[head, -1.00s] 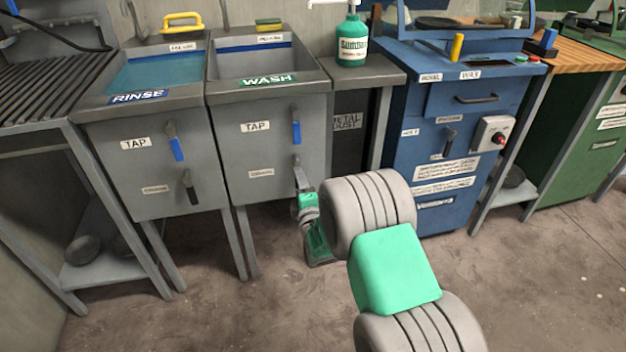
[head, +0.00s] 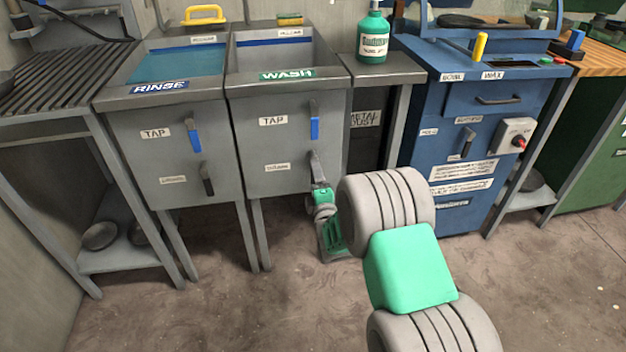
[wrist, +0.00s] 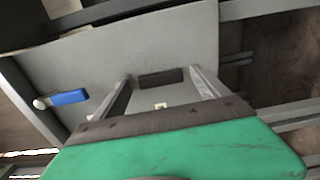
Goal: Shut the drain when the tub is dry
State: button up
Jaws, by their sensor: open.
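The wash tub (head: 258,145) is grey with a green WASH label. Its visible inside is grey, and no water surface shows there. A blue-tipped tap lever (head: 315,125) hangs on its front and also shows in the wrist view (wrist: 68,97). Below it is a dark drain handle (head: 314,163) beside a small, unreadable label. My gripper (head: 319,186) is just below and in front of this handle. In the wrist view my gripper (wrist: 160,76) is open, with the dark handle (wrist: 160,79) between and beyond its fingertips. I cannot tell whether they touch.
The rinse tub (head: 165,160) on the left holds blue water and has its own tap and drain handles. A green soap bottle (head: 373,38) stands right of the wash tub. A blue cabinet (head: 445,115) is further right.

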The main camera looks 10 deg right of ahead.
jog(key=s, duration=0.7)
jog(key=shift+s+a, duration=0.15)
jog(key=shift+s, duration=0.25)
dwell(0.6)
jog(key=s+d+r+m+g+p, duration=0.1)
jog(key=s+r+m+g+p, duration=0.1)
jog(key=r+m+p, duration=0.4)
jog(key=s+d+r+m+g+h+p, duration=0.1)
jog(key=r+g+p, duration=0.2)
jog(key=r+p, duration=0.55)
jog(key=s+r+m+g+p, duration=0.2)
jog(key=r+m+p, duration=0.3)
jog(key=r, duration=0.4)
jog(key=s+a+r+m+g+p, duration=0.1)
jog(key=s+r+m+g+p, duration=0.1)
jog(key=s+r+g+p, duration=0.2)
jog(key=s+a+r+m+g+y+p, duration=0.1)
jog(key=s+a+r+m+g+p, duration=0.1)
jog(key=s+r+p, duration=0.7)
jog(key=s+r+m+g, duration=0.1)
jog(key=s+r, duration=0.2)
jog(key=s, duration=0.5)
jog(key=shift+a+r+m+g+y+p, duration=0.2)
jog(key=shift+m+g+y+p, duration=0.1)
jog(key=shift+g+p, duration=0.1)
